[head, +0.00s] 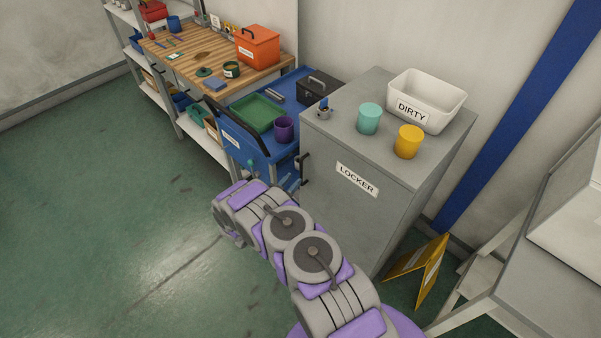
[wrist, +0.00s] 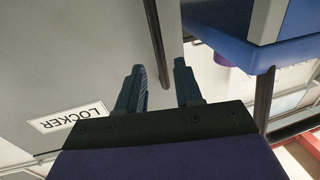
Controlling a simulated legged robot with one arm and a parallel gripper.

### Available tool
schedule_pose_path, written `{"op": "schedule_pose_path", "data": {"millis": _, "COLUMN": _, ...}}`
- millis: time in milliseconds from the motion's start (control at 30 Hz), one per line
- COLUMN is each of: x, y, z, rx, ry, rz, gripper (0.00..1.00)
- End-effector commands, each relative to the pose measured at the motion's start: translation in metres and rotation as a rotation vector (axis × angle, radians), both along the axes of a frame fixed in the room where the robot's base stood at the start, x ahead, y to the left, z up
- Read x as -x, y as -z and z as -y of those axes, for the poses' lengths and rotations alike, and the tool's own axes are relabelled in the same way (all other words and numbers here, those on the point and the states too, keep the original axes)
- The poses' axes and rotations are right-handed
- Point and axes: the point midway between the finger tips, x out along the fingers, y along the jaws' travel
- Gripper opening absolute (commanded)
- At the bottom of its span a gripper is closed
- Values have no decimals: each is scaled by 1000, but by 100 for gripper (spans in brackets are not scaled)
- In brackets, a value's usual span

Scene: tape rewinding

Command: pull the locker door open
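The grey locker (head: 335,205) stands right of centre in the head view, with its door shut and a white LOCKER label (head: 357,180) on the front. Its dark vertical handle (head: 304,170) is near the door's left edge. In the wrist view, the door is a grey panel (wrist: 75,50) with the label upside down, and the dark handle bar (wrist: 154,28) runs in from the top. My gripper (wrist: 160,65) is open, its two dark fingers apart on either side of the bar's lower end in the picture. Whether they touch it, I cannot tell.
A blue cart (head: 255,148) with a green tray (head: 258,113) and purple cup (head: 283,129) stands left of the locker. A teal cup (head: 369,118), yellow cup (head: 408,142) and white DIRTY bin (head: 427,88) sit on top. A yellow floor sign (head: 431,270) stands at right. Floor at left is clear.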

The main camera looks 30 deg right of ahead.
Motion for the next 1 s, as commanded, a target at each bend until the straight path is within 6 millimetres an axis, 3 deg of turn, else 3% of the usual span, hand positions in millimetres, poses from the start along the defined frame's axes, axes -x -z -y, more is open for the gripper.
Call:
{"op": "schedule_pose_path", "data": {"millis": 100, "x": -11, "y": 1, "z": 21, "rx": 1, "ry": 5, "rz": 2, "gripper": 35}}
{"op": "schedule_pose_path", "data": {"millis": 300, "x": -27, "y": 0, "z": 45, "rx": 3, "ry": 2, "rz": 2, "gripper": 35}}
{"op": "schedule_pose_path", "data": {"millis": 500, "x": -35, "y": -1, "z": 56, "rx": 3, "ry": 0, "rz": 3, "gripper": 35}}
{"op": "schedule_pose_path", "data": {"millis": 800, "x": -36, "y": -1, "z": 57, "rx": 3, "ry": 0, "rz": 2, "gripper": 35}}
{"op": "schedule_pose_path", "data": {"millis": 1000, "x": -36, "y": -1, "z": 57, "rx": 3, "ry": 0, "rz": 2, "gripper": 16}}
